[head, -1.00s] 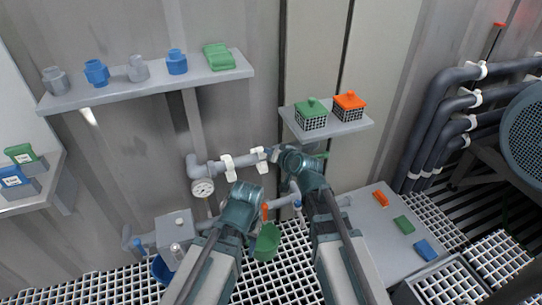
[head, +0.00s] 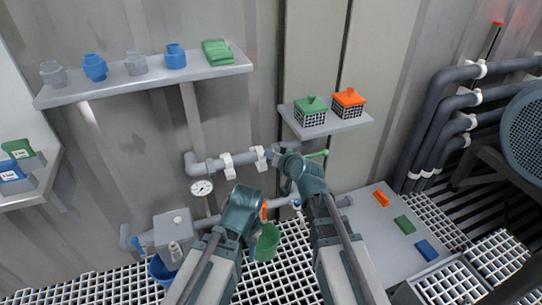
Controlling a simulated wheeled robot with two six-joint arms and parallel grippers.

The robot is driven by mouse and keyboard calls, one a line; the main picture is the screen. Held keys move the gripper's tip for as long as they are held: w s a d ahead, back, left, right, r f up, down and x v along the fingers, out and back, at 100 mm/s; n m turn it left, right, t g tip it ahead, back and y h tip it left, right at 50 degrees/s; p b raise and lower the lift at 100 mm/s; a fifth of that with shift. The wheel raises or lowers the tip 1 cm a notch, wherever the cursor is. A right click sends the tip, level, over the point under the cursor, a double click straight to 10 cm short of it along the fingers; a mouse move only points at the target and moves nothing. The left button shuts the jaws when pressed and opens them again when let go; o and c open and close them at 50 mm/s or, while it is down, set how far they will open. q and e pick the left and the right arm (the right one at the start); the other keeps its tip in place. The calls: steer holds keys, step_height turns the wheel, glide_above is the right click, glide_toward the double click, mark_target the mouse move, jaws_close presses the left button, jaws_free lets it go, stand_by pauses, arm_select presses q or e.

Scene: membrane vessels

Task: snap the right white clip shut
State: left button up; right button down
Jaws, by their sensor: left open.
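Two white clips sit on the grey horizontal pipe (head: 243,159) at the wall. The right white clip (head: 261,157) is around the pipe, just left of my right gripper; whether it is snapped shut is too small to tell. The left white clip (head: 228,165) is farther along the pipe to the left. My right gripper (head: 282,160) is at the pipe, apart from the right clip in the picture; its fingers are mostly hidden by its own wrist. My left gripper (head: 252,197) is open, below the clips.
A round gauge (head: 202,187) hangs left of the clips. A green bucket (head: 267,243) and an orange handle (head: 265,211) are beside my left gripper. A green lever (head: 318,154) is right of my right gripper. A shelf with two baskets (head: 335,127) is above right.

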steer(key=shift+s+a+f, duration=0.15)
steer(key=shift+s+f, duration=0.05)
steer(key=shift+s, duration=0.1)
arm_select(q)
steer(key=shift+r+p, duration=0.15)
steer(key=shift+p, duration=0.15)
arm_select(e)
steer(key=shift+s+d+r, duration=0.2)
steer(key=shift+s+d, duration=0.05)
steer(key=shift+s, duration=0.2)
steer(key=shift+s, duration=0.1)
